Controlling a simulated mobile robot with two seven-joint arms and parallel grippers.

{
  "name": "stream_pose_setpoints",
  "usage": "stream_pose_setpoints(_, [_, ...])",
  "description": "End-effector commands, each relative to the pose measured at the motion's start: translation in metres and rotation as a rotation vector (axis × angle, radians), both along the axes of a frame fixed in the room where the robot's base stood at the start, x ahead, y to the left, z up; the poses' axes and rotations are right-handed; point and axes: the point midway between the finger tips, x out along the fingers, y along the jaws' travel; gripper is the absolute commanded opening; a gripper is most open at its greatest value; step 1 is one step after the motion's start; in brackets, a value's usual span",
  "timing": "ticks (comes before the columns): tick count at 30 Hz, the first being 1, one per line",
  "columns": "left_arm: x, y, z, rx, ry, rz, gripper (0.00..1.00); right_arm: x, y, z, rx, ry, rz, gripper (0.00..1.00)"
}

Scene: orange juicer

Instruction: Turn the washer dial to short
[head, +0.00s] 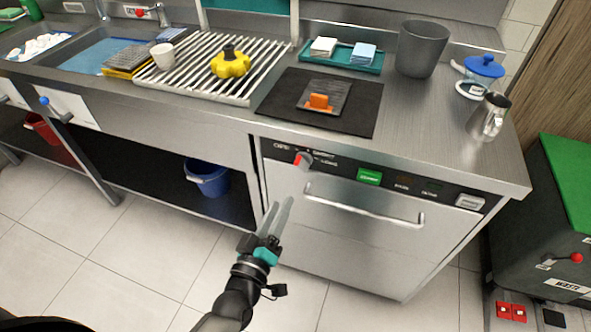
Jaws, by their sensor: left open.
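The washer (350,236) is a steel under-counter unit with a black control strip along its top. Its dial (304,160) is a small grey knob with a red mark, at the strip's left end. Small white labels sit around the dial; one seems to read short, above it, and one long, to its right, but they are hard to read. The dial's exact setting cannot be told. My left gripper (278,215) is open and empty, its two thin grey fingers pointing up, below and left of the dial and apart from it. My right gripper is not in view.
The strip also has a green button (369,177). A bar handle (365,210) sticks out from the washer door below it. The steel counter above holds a black mat (285,98), a grey bin (421,48) and a metal jug (487,118). The floor in front is clear.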

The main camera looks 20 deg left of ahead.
Motion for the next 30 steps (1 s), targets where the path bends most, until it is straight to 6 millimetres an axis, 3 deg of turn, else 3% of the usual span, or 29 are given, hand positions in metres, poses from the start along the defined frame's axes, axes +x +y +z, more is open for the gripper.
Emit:
stream_pose_setpoints(8, [0.053, -0.002, -0.001, -0.001, -0.003, 0.000, 0.45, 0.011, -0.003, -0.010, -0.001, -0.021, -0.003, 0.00])
stream_pose_setpoints(15, [0.093, -0.003, -0.001, 0.001, -0.002, -0.001, 0.45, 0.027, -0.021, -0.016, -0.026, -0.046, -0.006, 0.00])
stream_pose_setpoints(21, [0.113, -0.004, -0.001, 0.000, 0.000, -0.001, 0.45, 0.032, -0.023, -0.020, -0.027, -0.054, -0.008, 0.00])
stream_pose_setpoints(30, [0.120, -0.004, 0.000, 0.001, 0.001, -0.001, 0.45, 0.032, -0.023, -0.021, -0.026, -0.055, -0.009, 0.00])
